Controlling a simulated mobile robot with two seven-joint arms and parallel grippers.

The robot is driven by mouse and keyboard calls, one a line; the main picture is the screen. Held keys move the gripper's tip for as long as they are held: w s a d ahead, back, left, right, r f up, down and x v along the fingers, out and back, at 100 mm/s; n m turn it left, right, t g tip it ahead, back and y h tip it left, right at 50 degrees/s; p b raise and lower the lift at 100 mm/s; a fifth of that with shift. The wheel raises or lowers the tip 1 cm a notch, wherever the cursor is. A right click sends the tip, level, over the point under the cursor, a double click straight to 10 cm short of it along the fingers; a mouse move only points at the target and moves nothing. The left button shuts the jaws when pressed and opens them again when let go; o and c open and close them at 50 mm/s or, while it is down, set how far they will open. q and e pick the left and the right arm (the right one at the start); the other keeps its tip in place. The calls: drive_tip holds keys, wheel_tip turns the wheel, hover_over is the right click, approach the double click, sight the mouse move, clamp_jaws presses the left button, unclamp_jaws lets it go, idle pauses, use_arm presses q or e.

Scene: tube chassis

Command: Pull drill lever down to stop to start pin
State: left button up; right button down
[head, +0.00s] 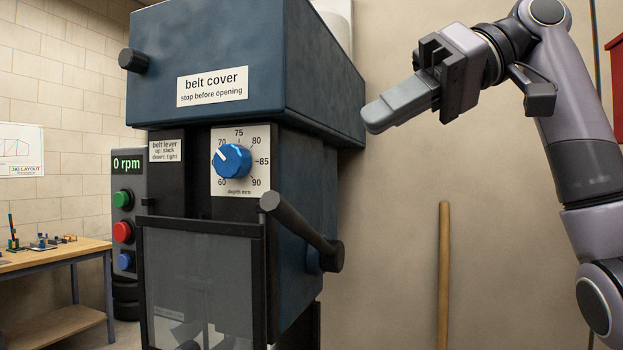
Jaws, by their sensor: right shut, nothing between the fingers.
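The drill press stands at the centre, with a blue belt cover (245,70) on top. The drill lever (305,228) is a dark bar on a hub at the machine's right side; its knobbed end sticks out to the front left, higher than the hub. My right gripper (378,118) is shut and empty, up beside the belt cover's right edge, above and to the right of the lever and apart from it. A blue depth knob (232,161) sits on a scale of 60 to 90 mm. I cannot make out a start pin. My left gripper is not in view.
A control box (128,215) reads 0 rpm and has green, red and blue buttons. A clear guard (200,280) covers the front below the knob. A workbench (55,255) stands at left. A wooden pole (443,275) leans at the wall; the space right of the lever is free.

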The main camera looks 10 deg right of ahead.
drive_tip(key=w+a+f, duration=0.1)
drive_tip(key=a+f, duration=0.6)
drive_tip(key=a, duration=0.1)
drive_tip(key=shift+f, duration=0.2)
drive_tip(key=shift+f, duration=0.15)
wheel_tip(320, 180, down, 21)
drive_tip(key=s+a+n+t+h+b, duration=0.1)
drive_tip(key=n+t+h+b, duration=0.3)
drive_tip(key=b, duration=0.6)
drive_tip(key=s+n+t, duration=0.1)
drive_tip(key=n+t, duration=0.1)
drive_tip(key=shift+a+t, duration=0.2)
drive_tip(key=shift+t, duration=0.1)
drive_tip(key=shift+f, duration=0.15)
